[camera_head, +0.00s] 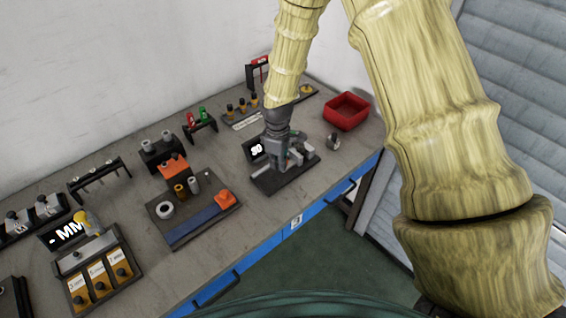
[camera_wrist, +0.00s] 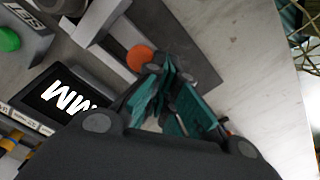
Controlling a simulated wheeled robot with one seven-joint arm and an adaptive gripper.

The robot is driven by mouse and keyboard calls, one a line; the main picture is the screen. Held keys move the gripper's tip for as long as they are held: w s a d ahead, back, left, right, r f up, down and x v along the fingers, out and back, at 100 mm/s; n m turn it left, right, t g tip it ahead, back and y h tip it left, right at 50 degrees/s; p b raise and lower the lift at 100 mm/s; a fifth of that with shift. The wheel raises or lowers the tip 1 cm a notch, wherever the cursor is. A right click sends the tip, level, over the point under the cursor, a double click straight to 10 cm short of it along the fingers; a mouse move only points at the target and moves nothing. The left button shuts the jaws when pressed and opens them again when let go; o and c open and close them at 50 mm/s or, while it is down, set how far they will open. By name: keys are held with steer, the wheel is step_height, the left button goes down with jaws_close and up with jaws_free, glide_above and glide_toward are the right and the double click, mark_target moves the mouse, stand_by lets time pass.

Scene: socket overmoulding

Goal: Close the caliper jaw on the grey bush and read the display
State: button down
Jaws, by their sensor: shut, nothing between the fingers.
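The caliper fixture (camera_head: 270,184) stands on a dark base near the bench's front edge, right of centre in the head view. Its black display (camera_head: 257,149) shows white characters, partly covered. In the wrist view the display (camera_wrist: 68,100) shows a large "MM"; its other characters are hidden. My gripper (camera_head: 292,160) is over the fixture, pointing down. Its teal fingers (camera_wrist: 172,85) are shut and empty beside an orange round part (camera_wrist: 140,57) of the fixture. I cannot tell whether they touch it. The grey bush cannot be made out in the caliper; the gripper covers that area.
A red bin (camera_head: 346,112) stands behind right. A small grey part (camera_head: 333,141) sits right of the fixture. Another display (camera_head: 68,231) and small boxes stand far left.

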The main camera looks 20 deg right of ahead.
step_height(320, 180, up, 7)
steer(key=p, duration=0.4)
stand_by(0.5)
steer(key=shift+f, duration=0.15)
